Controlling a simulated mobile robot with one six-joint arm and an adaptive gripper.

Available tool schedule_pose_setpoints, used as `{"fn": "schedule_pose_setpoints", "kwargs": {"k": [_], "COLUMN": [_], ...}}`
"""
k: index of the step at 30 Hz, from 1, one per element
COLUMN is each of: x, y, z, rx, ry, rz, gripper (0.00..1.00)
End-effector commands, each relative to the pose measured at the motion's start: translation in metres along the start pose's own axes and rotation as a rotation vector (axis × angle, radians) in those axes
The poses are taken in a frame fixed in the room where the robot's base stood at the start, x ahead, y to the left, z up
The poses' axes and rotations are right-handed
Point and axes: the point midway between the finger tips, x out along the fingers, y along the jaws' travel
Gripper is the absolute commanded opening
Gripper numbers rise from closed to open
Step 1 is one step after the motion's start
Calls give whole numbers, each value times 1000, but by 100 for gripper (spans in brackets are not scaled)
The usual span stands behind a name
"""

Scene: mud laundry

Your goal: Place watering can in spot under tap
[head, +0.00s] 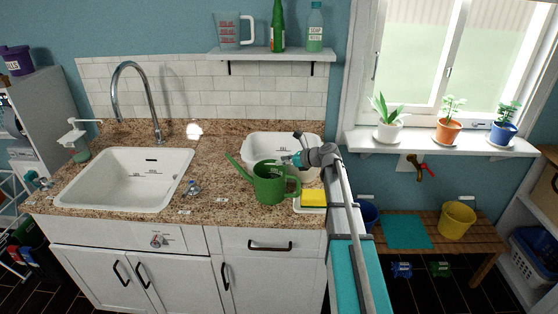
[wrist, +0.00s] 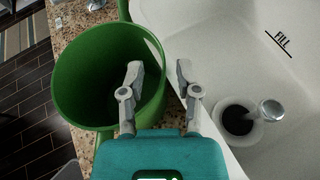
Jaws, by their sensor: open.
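The green watering can (head: 270,187) stands upright on the granite counter, its spout pointing left. In the wrist view its open top (wrist: 85,85) fills the left side. My gripper (head: 288,160) is at the can's upper right in the head view. In the wrist view my gripper (wrist: 159,72) is open, with one finger over the can's opening and the other outside the rim; contact is not clear. A brass wall tap with a red handle (head: 427,172) is at the right, above a wooden bench with a teal mat (head: 406,232). A tall sink tap (head: 135,90) stands at the left.
A white basin (head: 255,144) sits right behind the can. A yellow sponge (head: 313,197) lies at the counter's right end. A yellow bucket (head: 457,220) stands right of the mat. The white sink (head: 125,180) is at left. Potted plants line the windowsill (head: 440,143).

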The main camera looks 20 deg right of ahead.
Motion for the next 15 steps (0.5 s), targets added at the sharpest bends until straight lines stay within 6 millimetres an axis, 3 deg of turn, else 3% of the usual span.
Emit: {"fn": "schedule_pose_setpoints", "kwargs": {"k": [15], "x": [-82], "y": [1], "z": [2], "rx": [0], "ry": [0], "rz": [-2], "gripper": [43]}}
